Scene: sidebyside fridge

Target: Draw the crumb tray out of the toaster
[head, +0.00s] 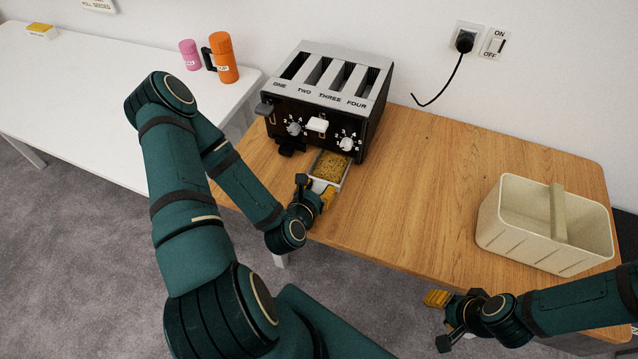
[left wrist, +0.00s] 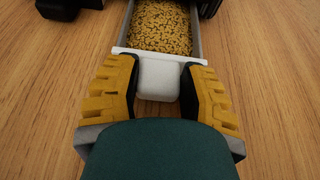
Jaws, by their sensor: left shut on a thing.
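The black and silver toaster (head: 325,95) stands on the wooden table, its slots labelled ONE to FOUR. The crumb tray (head: 330,166) sticks out of its lower front, full of yellow-brown crumbs; its back end is hidden. In the left wrist view the crumb tray (left wrist: 163,28) runs up toward the toaster's dark underside. My left gripper (head: 322,193) is shut on the tray's white front handle; its yellow fingers (left wrist: 158,88) lie on both sides of the handle. My right gripper (head: 440,312) is in front of the table edge, apart from the tray; its finger gap is unclear.
A cream caddy (head: 498,225) with a handle bar stands at the table's right. A plug and cord (head: 464,42) and an ON/OFF switch (head: 495,43) are on the wall. Orange (head: 226,62) and pink (head: 189,52) flasks stand on the white table. The wooden table's middle is clear.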

